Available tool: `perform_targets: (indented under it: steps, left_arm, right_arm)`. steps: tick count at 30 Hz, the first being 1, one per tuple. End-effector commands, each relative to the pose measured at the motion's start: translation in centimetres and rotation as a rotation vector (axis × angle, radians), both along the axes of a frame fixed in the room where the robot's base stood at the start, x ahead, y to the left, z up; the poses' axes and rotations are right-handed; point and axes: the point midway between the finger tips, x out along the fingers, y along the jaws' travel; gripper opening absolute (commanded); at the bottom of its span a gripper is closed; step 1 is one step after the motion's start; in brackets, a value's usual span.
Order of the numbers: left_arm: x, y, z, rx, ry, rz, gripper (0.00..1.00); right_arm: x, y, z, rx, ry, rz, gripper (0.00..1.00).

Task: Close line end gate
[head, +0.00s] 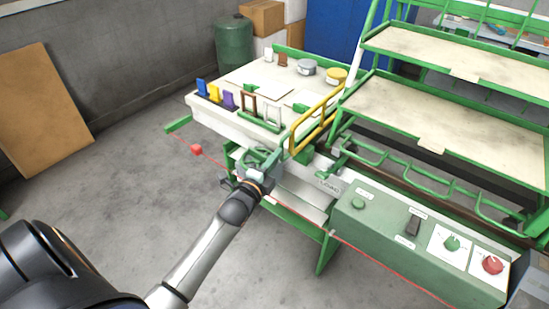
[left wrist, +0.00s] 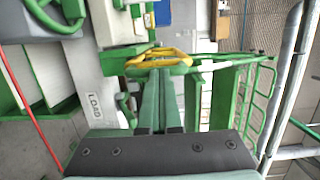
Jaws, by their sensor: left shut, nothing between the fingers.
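The line end gate appears to be the yellow tubular rail (head: 316,118), standing at an angle at the near right end of the cream-topped bench. It also shows in the left wrist view (left wrist: 160,57), just beyond my fingertips. My left gripper (left wrist: 160,73) is shut and empty, its two fingers side by side and pointing towards the yellow rail. I cannot tell whether the tips touch it. In the head view my left wrist is by the grey box with a green handwheel (head: 262,157), and the fingers are hard to make out. My right gripper is not in view.
A green control box (head: 420,240) with knobs stands at the lower right. Green-framed shelves (head: 430,110) rise behind it.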

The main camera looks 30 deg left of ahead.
Motion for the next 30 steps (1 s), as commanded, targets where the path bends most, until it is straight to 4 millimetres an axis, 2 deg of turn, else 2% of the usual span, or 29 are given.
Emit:
perform_targets:
  steps: [12, 16, 21, 30]
  left_arm:
    - [8.0, -0.7, -0.3, 0.000, -0.004, -0.001, 0.00]
    - [10.1, -0.8, -0.3, 0.000, -0.003, -0.001, 0.00]
    - [11.5, -0.9, -0.1, 0.001, -0.001, 0.001, 0.00]
    - [11.7, -0.8, 0.3, 0.002, -0.005, 0.001, 0.00]
  right_arm:
    - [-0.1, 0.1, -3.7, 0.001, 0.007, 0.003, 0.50]
    - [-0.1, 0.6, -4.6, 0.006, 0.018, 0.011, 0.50]
    - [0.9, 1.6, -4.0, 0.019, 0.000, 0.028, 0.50]
    - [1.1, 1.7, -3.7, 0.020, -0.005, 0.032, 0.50]
